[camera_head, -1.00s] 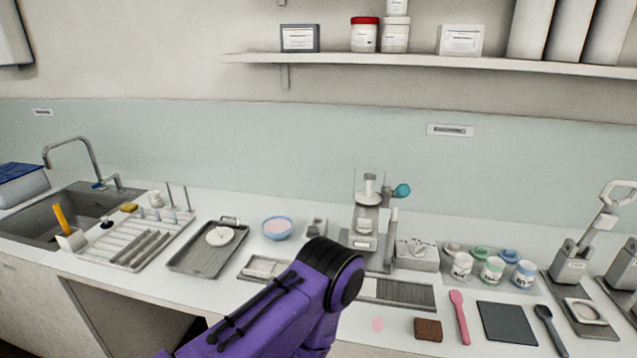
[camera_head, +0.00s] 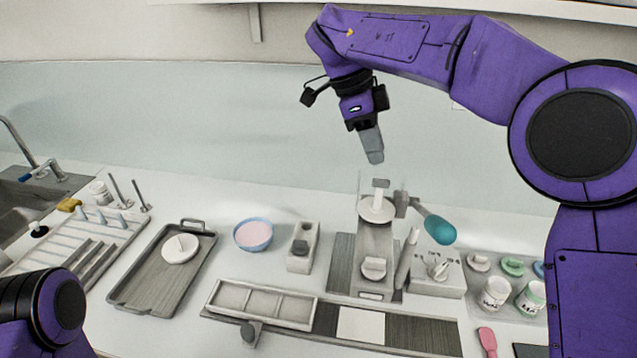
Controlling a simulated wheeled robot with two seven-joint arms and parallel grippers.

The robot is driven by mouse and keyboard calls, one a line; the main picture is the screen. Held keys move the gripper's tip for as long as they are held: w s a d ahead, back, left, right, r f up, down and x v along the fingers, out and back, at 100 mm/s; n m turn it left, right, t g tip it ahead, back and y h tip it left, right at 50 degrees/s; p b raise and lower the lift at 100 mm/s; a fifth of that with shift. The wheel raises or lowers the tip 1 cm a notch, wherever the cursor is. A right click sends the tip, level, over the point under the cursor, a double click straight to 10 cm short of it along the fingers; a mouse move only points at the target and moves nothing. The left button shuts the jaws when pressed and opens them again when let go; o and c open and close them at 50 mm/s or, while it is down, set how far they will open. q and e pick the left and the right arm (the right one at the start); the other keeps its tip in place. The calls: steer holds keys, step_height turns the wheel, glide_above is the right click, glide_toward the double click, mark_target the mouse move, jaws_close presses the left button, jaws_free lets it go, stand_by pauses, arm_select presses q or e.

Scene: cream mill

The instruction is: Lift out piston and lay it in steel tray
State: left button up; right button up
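The cream mill (camera_head: 375,245) stands on the counter right of centre, with a clear cylinder at its top and a teal-knobbed handle (camera_head: 438,229) on its right. A white disc with an upright grip, apparently the piston (camera_head: 377,209), sits within the clear cylinder. The steel tray (camera_head: 127,292) lies at left, with a white knobbed disc (camera_head: 180,248) in its far part. My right gripper (camera_head: 374,152) points down above the mill, clear of the piston; its fingers overlap from this side, so their opening is unclear. My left arm shows at lower left; its gripper is out of frame.
A blue bowl (camera_head: 254,235) and a small holder (camera_head: 302,247) stand between tray and mill. A sectioned tray (camera_head: 262,304) lies in front. A white block (camera_head: 437,273) and several jars stand right of the mill. A drying rack (camera_head: 75,245) is at far left.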

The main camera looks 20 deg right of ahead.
mark_target(379, 180)
steer(key=x, duration=0.2)
steer(key=s+b+x, duration=0.1)
steer(key=x, duration=0.2)
steer(key=shift+s+f, duration=0.15)
steer(key=f, duration=0.4)
steer(key=shift+w+f+p, duration=0.2)
steer(key=shift+w+p, duration=0.1)
steer(key=shift+s+d+f, duration=0.1)
steer(key=shift+d+f, duration=0.05)
steer(key=shift+f, duration=0.05)
steer(key=shift+s+d, duration=0.3)
steer(key=shift+r, duration=0.1)
steer(key=c, duration=0.5)
steer(key=shift+w+a, duration=0.1)
steer(key=shift+a, duration=0.1)
jaws_close()
